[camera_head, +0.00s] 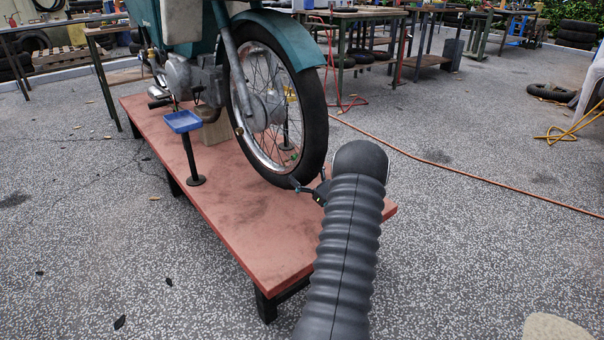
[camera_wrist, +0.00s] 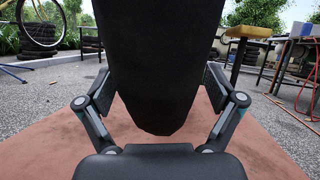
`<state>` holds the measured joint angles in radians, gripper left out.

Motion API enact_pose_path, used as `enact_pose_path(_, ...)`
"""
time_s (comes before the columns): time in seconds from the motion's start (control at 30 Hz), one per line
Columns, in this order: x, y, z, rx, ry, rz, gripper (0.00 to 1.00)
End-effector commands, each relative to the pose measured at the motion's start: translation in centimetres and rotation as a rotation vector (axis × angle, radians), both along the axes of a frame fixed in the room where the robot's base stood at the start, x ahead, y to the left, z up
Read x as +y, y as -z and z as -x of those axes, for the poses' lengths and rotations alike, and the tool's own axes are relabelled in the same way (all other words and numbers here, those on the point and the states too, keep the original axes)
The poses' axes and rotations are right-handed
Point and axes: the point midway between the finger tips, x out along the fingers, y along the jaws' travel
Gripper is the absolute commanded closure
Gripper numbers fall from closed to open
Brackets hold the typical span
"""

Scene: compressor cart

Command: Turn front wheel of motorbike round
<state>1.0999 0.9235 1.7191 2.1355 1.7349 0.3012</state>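The motorbike's front wheel (camera_head: 268,105) has a black tyre, a chrome rim and wire spokes under a teal mudguard (camera_head: 282,35). It stands on a reddish platform (camera_head: 235,225). My gripper (camera_head: 303,188) is low at the front of the tyre, partly hidden behind my arm. In the wrist view the black tyre (camera_wrist: 160,60) fills the middle. The fingers of my gripper (camera_wrist: 160,88) are spread, one on each side of the tyre. They lie close to its sides; I cannot tell whether they touch.
A blue tray on a black stand (camera_head: 183,122) is on the platform left of the wheel. An orange hose (camera_head: 450,168) runs across the paved floor at right. Workbenches (camera_head: 370,20) stand behind. The floor at right is mostly clear.

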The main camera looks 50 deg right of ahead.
Motion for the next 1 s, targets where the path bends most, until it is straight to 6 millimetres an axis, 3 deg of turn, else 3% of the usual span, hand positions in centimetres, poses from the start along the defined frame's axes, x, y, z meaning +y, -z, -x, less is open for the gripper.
enact_pose_path(0.33,-0.1,0.7,1.1,0.003,0.002,-0.004,0.08)
enact_pose_path(0.73,-0.3,3.6,7.9,0.002,0.001,-0.003,0.08)
enact_pose_path(1.0,-0.3,4.7,10.6,0.001,-0.002,-0.001,0.08)
